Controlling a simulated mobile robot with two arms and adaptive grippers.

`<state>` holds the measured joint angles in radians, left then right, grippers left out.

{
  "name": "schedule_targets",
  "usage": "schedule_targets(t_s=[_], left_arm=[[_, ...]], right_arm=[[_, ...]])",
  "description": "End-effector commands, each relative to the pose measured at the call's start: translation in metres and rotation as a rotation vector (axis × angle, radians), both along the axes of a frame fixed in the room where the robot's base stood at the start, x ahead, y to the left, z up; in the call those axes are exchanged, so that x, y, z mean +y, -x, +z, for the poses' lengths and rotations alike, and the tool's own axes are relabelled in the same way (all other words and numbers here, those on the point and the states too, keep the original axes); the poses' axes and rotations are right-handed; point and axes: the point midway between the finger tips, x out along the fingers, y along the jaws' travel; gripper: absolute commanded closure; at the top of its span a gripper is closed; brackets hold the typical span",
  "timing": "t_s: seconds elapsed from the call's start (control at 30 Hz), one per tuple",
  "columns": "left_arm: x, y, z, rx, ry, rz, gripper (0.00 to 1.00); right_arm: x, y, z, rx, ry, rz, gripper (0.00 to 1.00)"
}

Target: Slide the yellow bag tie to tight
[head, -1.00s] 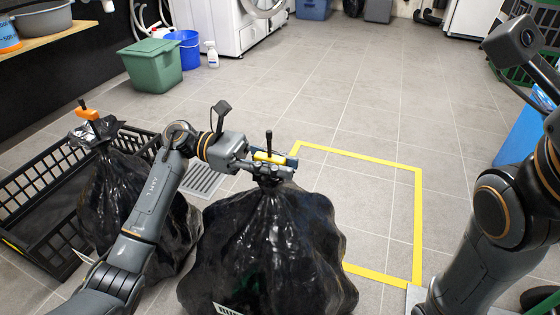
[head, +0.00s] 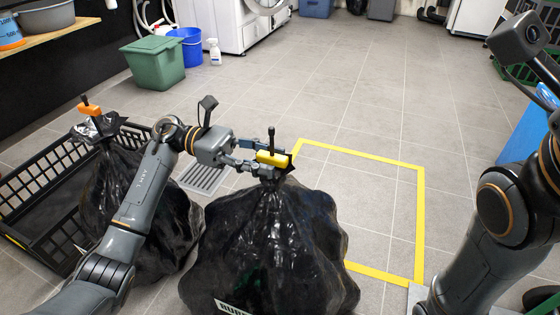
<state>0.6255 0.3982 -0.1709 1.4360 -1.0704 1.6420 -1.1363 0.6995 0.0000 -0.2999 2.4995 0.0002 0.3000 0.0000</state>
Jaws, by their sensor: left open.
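The yellow bag tie (head: 272,158) sits on the gathered neck of a full black bag (head: 268,240), with a dark stem standing up through it. The bag stands upright on the floor and carries a white label low on its front. My left gripper (head: 268,168) is open, reaching in from the left at the height of the tie, its fingers beside the bag neck just under the tie. Whether the fingers touch the tie cannot be told. My right arm stands at the right edge; its gripper is out of view.
A second black bag (head: 122,200) with an orange tie (head: 90,109) stands at the left, by a black crate (head: 40,165). A yellow floor outline (head: 418,220) lies right of the front bag. Its inside is clear. A green bin (head: 155,64) and blue bucket (head: 186,46) stand behind.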

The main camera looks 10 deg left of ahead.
Motion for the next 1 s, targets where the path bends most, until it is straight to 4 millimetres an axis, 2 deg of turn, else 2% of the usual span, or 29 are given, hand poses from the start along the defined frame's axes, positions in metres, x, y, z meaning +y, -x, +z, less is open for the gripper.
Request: schedule_targets(t_s=[0.03, 0.2, 0.4, 0.57, 0.8, 0.93, 1.0], left_arm=[[0.013, -0.003, 0.0, 0.0, -0.003, 0.005, 0.58], [0.048, -0.01, 0.0, 0.001, -0.002, 0.004, 0.58], [0.076, -0.015, 0.0, 0.0, -0.001, 0.002, 0.58], [0.084, -0.017, 0.0, -0.001, 0.0, 0.001, 0.58], [0.084, -0.016, 0.0, -0.001, 0.0, 0.0, 0.58], [0.083, -0.017, 0.005, 0.031, -0.016, 0.001, 0.85], [0.08, -0.018, 0.014, 0.105, -0.052, 0.004, 0.99]], right_arm=[[0.0, 0.0, 0.0, 0.0, 0.0, 0.0, 0.6], [0.0, 0.0, 0.0, -0.001, 0.0, 0.0, 0.6], [0.0, 0.0, 0.0, -0.001, 0.0, 0.0, 0.6], [0.0, 0.0, 0.0, -0.001, 0.0, 0.0, 0.6], [0.0, 0.001, 0.0, -0.001, 0.001, 0.0, 0.6], [0.001, -0.008, 0.005, 0.03, 0.004, -0.006, 0.6], [0.002, -0.025, 0.014, 0.1, 0.012, -0.018, 0.6]])
